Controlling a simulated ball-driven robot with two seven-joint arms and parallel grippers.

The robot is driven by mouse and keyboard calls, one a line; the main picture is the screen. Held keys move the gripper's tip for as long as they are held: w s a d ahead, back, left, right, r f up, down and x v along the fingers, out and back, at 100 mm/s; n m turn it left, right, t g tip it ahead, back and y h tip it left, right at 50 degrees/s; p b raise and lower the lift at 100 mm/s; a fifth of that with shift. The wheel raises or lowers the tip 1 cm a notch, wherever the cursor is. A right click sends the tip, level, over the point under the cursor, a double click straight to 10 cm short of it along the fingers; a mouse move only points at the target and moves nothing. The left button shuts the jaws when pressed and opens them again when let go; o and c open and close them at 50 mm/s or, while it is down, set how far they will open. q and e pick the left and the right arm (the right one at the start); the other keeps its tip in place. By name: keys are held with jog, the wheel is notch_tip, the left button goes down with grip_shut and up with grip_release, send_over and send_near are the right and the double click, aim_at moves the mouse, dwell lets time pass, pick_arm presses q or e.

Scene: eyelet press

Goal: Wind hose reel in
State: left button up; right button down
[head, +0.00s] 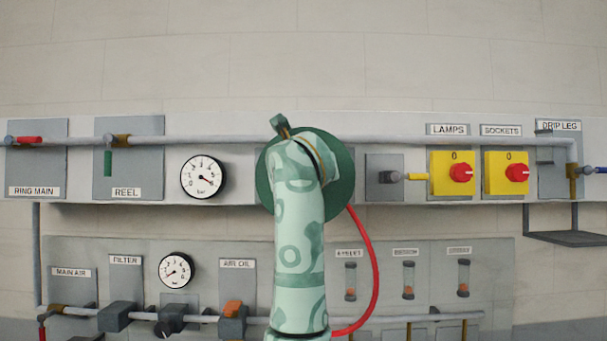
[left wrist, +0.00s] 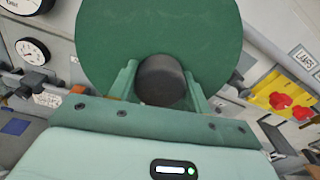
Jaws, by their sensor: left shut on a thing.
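The hose reel is a round dark green disc (head: 342,172) on the wall panel, partly hidden behind my left arm in the head view. It fills the top of the left wrist view (left wrist: 160,30). My left gripper (left wrist: 161,80) is shut on a black round knob (left wrist: 161,82) in front of the disc, one green finger on each side. The head view does not show the grip clearly. The red hose (head: 374,255) leaves the reel's lower right and hangs in a curve towards the lower panel. My right gripper is in neither view.
A grey pipe (head: 220,140) runs along the upper panel. The REEL valve's green handle (head: 108,163) hangs down; the RING MAIN handle (head: 29,140) is red. A gauge (head: 203,177) sits left of the reel, yellow switch boxes (head: 451,173) right. A lower panel carries filters and tubes.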

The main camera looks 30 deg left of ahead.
pick_arm(q)
jog(key=shift+m, duration=1.8)
jog(key=m, duration=0.5)
jog(key=shift+p, duration=0.4)
jog(key=m+y, duration=0.1)
jog(key=m, duration=0.3)
jog(key=shift+g+p, duration=0.35)
jog(key=shift+g, duration=0.05)
jog(key=m+p, duration=0.1)
jog(key=m, duration=0.4)
jog(key=shift+w+d+f+m+p, duration=0.1)
jog(key=shift+m+p, duration=0.2)
jog(key=m+p, duration=0.1)
jog(key=m, duration=0.2)
jog(key=shift+m+y+p, duration=0.3)
jog(key=shift+p, duration=0.1)
jog(key=shift+f+m+p, duration=0.15)
jog(key=shift+m+p, duration=0.3)
jog(key=shift+m, duration=0.35)
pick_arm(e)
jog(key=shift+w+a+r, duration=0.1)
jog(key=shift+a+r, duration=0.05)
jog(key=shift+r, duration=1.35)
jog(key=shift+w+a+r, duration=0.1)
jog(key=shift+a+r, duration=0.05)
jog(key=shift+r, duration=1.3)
pick_arm(q)
jog(key=shift+f, duration=0.1)
